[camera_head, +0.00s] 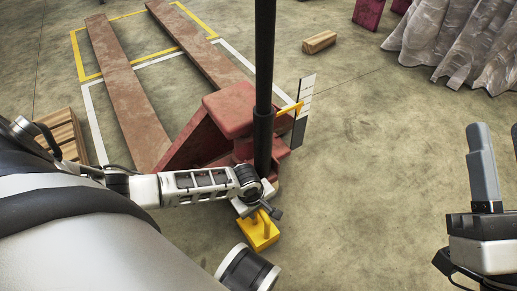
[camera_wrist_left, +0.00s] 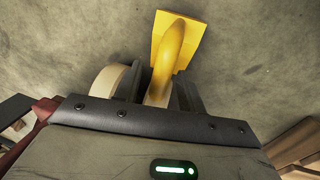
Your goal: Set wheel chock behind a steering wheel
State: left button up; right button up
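The yellow wheel chock (camera_head: 258,232) is at the foot of the red pallet jack (camera_head: 228,115), on the near side. Its looped handle shows between the fingers of my left gripper (camera_wrist_left: 160,92) in the left wrist view, where the chock's plate (camera_wrist_left: 188,38) points away. The fingers appear shut on the handle. A pale round wheel (camera_wrist_left: 106,80), probably the steering wheel, is just left of the handle and partly hidden by the gripper. In the head view my left arm hides the jack's wheels. My right gripper (camera_head: 499,165) is open and empty at the right edge.
The jack's black upright handle (camera_head: 263,90) rises close beside my left wrist. Its forks (camera_head: 128,90) extend back inside yellow and white floor lines. A wooden block (camera_head: 319,42) and a grey draped sheet (camera_head: 465,50) are farther back. Floor at centre right is clear.

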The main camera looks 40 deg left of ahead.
pick_arm(q)
jog(key=shift+r, duration=0.3)
notch_tip(320, 180, up, 12)
jog(key=s+p, duration=0.2)
jog(key=p, duration=0.5)
jog(key=shift+a+f+p, duration=0.25)
jog(key=shift+a+p, duration=0.1)
jog(key=shift+a, duration=0.1)
pick_arm(e)
notch_tip(320, 180, down, 9)
jog(key=s+m+g+h, duration=0.2)
jog(key=m+g+h, duration=0.3)
jog(key=m, duration=0.1)
jog(key=shift+a+f+g, duration=0.2)
jog(key=shift+g, duration=0.1)
pick_arm(q)
jog(key=shift+s, duration=0.1)
